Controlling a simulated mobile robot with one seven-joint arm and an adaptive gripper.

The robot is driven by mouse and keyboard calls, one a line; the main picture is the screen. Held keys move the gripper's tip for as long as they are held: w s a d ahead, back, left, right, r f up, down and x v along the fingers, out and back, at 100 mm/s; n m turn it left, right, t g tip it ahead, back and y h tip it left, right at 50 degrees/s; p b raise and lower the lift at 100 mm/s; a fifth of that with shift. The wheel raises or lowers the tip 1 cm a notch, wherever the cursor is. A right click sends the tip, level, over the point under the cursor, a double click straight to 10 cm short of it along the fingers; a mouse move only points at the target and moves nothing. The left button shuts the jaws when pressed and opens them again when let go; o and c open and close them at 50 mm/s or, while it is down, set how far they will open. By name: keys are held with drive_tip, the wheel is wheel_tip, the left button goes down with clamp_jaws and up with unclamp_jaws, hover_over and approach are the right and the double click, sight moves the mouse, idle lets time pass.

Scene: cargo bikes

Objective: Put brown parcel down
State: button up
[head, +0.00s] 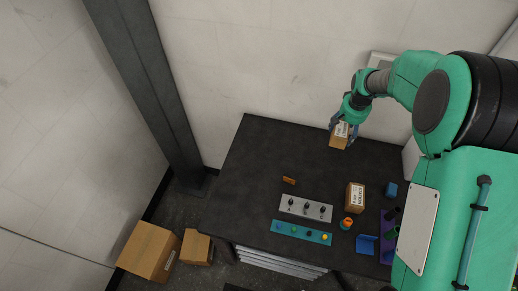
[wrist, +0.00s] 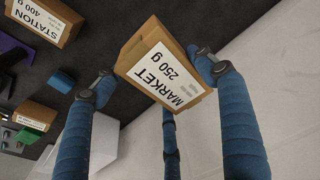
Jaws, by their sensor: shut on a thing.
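An orange-topped item (head: 346,224), blue block (head: 391,189) and blue bracket (head: 367,244) are at the right. The back left is clear.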

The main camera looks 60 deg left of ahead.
drive_tip(key=s+a+b, duration=0.1)
drive_tip(key=s+a, duration=0.2)
drive_tip(key=s, duration=1.3)
drive_tip(key=s+a, duration=0.4)
drive_tip(key=s, duration=1.2)
wheel_tip(320, 180, down, 10)
drive_tip(key=shift+s+n, duration=0.25)
drive_tip(key=shift+n, duration=0.05)
drive_tip(key=w+a, duration=0.2)
drive_tip(key=a, duration=0.2)
drive_tip(key=w+a+f, duration=0.1)
drive_tip(key=w+a, duration=0.1)
drive_tip(key=a, duration=0.3)
drive_tip(key=w+a+p, duration=0.1)
drive_tip(key=a, duration=0.4)
drive_tip(key=shift+w+f, duration=0.2)
drive_tip(key=shift+w, duration=0.2)
drive_tip(key=shift+w+a, duration=0.1)
drive_tip(key=shift+a, duration=0.15)
drive_tip(key=shift+a+f, duration=0.1)
drive_tip(key=shift+f, duration=1.7)
